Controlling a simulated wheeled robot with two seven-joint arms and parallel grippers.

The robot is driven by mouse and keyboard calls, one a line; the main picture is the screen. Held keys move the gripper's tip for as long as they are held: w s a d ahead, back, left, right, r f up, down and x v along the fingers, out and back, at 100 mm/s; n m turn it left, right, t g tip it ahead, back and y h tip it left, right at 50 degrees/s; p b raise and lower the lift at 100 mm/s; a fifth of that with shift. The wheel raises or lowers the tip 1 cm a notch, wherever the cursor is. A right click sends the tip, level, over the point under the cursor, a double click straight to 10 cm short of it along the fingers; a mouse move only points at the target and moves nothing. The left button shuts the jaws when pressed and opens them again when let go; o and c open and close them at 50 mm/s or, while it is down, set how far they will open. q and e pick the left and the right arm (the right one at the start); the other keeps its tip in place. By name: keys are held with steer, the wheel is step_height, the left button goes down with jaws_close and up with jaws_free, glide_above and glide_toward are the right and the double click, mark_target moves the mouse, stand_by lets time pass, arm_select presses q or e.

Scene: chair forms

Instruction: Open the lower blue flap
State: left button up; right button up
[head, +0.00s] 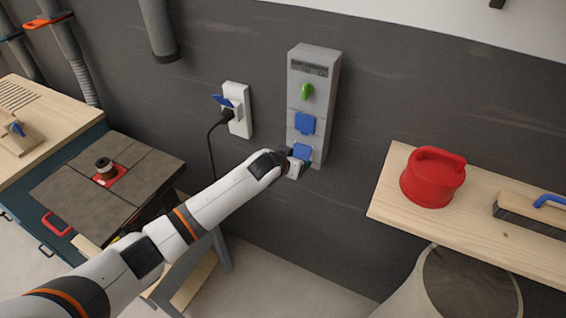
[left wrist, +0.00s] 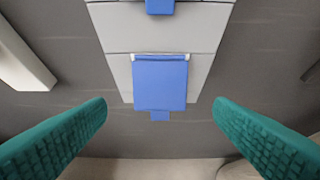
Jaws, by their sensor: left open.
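A grey wall box (head: 313,75) with a green knob (head: 307,91) carries two blue flaps, one above the other. The upper blue flap (head: 305,123) hangs flat on the front. The lower blue flap (head: 301,152) is partly hidden by my left arm in the head view. In the left wrist view the lower blue flap (left wrist: 160,84) is down, with a small tab (left wrist: 160,115) at its bottom edge. My left gripper (left wrist: 160,118) is open, its green fingers on either side of the flap and apart from it. My right gripper is out of view.
A white socket (head: 238,108) with a plugged black cable and a raised blue flap is left of the box. A workbench machine (head: 125,165) stands at left.

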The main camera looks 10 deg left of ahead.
arm_select(q)
steer(key=b+v, duration=0.1)
steer(key=v, duration=0.6)
steer(key=shift+s+r, duration=0.2)
steer(key=shift+s, duration=0.15)
steer(key=shift+a, duration=0.1)
